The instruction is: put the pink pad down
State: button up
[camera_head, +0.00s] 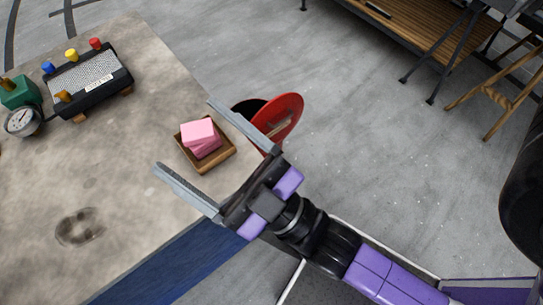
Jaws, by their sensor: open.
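A pink pad (198,131) lies on top of another pink piece (207,149) in a small square wooden tray (203,168). The tray sits near the corner of the worn table top (140,185). My gripper (188,136) is open, with its two long grey fingers spread wide on either side of the tray. The fingers look apart from the pad, and nothing is held between them. How high the fingers are above the table I cannot tell.
A red round object (284,118) is just beyond the table edge. A wooden bench (425,35) stands across the grey floor. The table's middle is clear.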

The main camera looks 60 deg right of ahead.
jog(key=s+d+f+m+g, duration=0.1)
jog(key=s+d+f+g, duration=0.1)
jog(key=s+f, duration=0.3)
jog(key=s+d+f+m+g, duration=0.2)
jog(key=s+d+f+g, duration=0.1)
jog(key=f, duration=0.3)
jog(key=s+d+f+m+g+h, duration=0.1)
jog(key=s+d+f+m+g, duration=0.1)
jog(key=s+f+g, duration=0.2)
notch_tip(320, 180, down, 2)
jog(key=s, duration=0.2)
jog(key=shift+s+d+f+g, duration=0.2)
jog(key=shift+s+d+g, duration=0.05)
jog(key=shift+s+g, duration=0.05)
